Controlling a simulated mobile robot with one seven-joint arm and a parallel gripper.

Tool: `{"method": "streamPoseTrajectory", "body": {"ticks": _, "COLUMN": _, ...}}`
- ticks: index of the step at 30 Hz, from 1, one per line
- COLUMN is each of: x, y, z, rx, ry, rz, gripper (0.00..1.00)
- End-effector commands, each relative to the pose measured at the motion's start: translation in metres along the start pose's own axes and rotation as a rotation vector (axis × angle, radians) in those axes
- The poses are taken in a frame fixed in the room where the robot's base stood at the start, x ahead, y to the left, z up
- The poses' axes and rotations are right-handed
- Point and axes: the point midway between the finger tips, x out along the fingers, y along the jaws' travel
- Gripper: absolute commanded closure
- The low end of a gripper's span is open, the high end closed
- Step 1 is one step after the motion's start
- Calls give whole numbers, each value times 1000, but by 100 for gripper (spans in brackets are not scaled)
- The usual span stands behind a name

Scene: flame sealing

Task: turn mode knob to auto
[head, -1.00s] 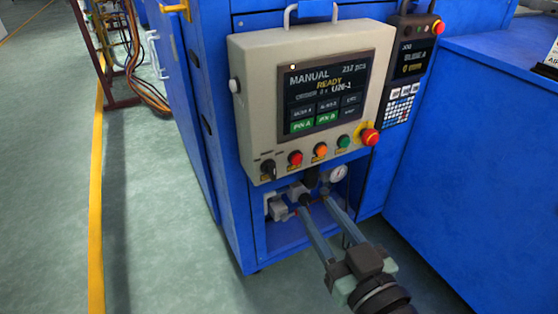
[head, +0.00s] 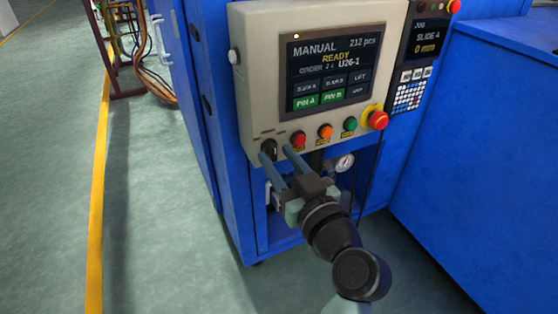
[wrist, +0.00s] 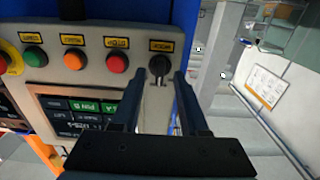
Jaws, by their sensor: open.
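The black mode knob (head: 269,147) sits at the lower left corner of the beige control panel (head: 255,60), and its tip is partly behind a finger. It also shows in the wrist view (wrist: 159,65), beneath a black label plate. My gripper (head: 276,154) is open. In the wrist view its fingertips (wrist: 161,75) lie one on each side of the knob, with gaps visible. I cannot tell how far the tips are from the panel face. The panel screen (head: 328,72) reads MANUAL and READY.
To the right of the knob are a red button (head: 298,139), an orange button (head: 325,132), a green button (head: 350,124) and a red emergency stop (head: 377,120). A gauge (head: 344,162) is below the panel. Open floor (head: 150,220) lies left of the blue machine.

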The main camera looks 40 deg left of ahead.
Motion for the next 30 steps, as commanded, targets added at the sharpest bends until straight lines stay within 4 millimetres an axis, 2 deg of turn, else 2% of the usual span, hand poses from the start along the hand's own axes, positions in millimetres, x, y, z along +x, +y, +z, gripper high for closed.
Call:
{"method": "streamPoseTrajectory", "body": {"ticks": 10, "x": 4, "y": 0, "z": 0, "rx": 0, "ry": -1, "rz": 1, "gripper": 56}}
{"method": "streamPoseTrajectory", "body": {"ticks": 15, "x": 4, "y": 0, "z": 0, "rx": 0, "ry": -1, "rz": 1, "gripper": 87}}
{"method": "streamPoseTrajectory", "body": {"ticks": 17, "x": 4, "y": 0, "z": 0, "rx": 0, "ry": -1, "rz": 1, "gripper": 98}}
{"method": "streamPoseTrajectory", "body": {"ticks": 18, "x": 4, "y": 0, "z": 0, "rx": 0, "ry": 0, "rz": 1, "gripper": 100}}
{"method": "streamPoseTrajectory", "body": {"ticks": 30, "x": 4, "y": 0, "z": 0, "rx": 12, "ry": -1, "rz": 1, "gripper": 100}}
